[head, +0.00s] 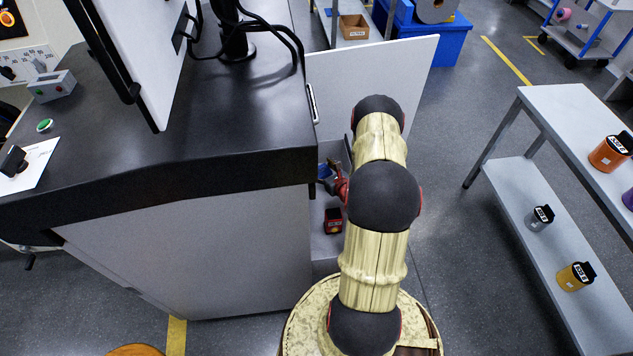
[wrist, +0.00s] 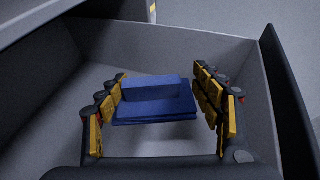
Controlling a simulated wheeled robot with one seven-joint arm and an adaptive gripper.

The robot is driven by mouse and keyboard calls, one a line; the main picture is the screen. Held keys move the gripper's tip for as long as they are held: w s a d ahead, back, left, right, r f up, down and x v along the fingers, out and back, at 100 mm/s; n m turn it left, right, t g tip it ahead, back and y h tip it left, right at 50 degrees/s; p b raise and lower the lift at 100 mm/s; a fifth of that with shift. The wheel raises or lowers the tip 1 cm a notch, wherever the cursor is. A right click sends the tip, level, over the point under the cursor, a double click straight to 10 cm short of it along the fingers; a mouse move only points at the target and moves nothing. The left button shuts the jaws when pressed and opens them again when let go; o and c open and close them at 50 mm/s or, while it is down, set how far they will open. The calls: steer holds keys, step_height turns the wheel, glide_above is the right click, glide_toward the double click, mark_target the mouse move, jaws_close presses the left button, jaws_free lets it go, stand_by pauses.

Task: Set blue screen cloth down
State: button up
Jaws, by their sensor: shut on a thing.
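The blue screen cloth (wrist: 155,105) is a folded dark-blue block with a raised upper fold, in the middle of the wrist view. My gripper (wrist: 160,90) has its yellow-padded fingers on both sides of the cloth and is shut on it. The cloth is inside a grey-walled compartment; I cannot tell whether it touches the floor. In the head view a bit of the blue cloth (head: 325,171) shows beside my gripper (head: 338,184), in the cabinet opening. My arm hides much of that opening.
The cabinet's white door (head: 372,85) stands open behind my arm. A red and black item (head: 333,220) sits lower in the opening. The dark countertop (head: 240,140) overhangs on the left. A shelved table (head: 560,115) with several canisters is at right, with clear floor between.

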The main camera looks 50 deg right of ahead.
mark_target(321, 175)
steer(key=shift+d+f+b, duration=0.1)
steer(key=shift+f+b, duration=0.7)
steer(key=shift+f, duration=1.25)
steer(key=shift+f, duration=0.4)
steer(key=shift+f, duration=0.2)
steer(key=o, duration=0.8)
steer(key=shift+o, duration=0.6)
steer(key=shift+r, duration=0.25)
steer(key=p+v, duration=0.4)
steer(key=v, duration=0.8)
steer(key=shift+r, duration=0.3)
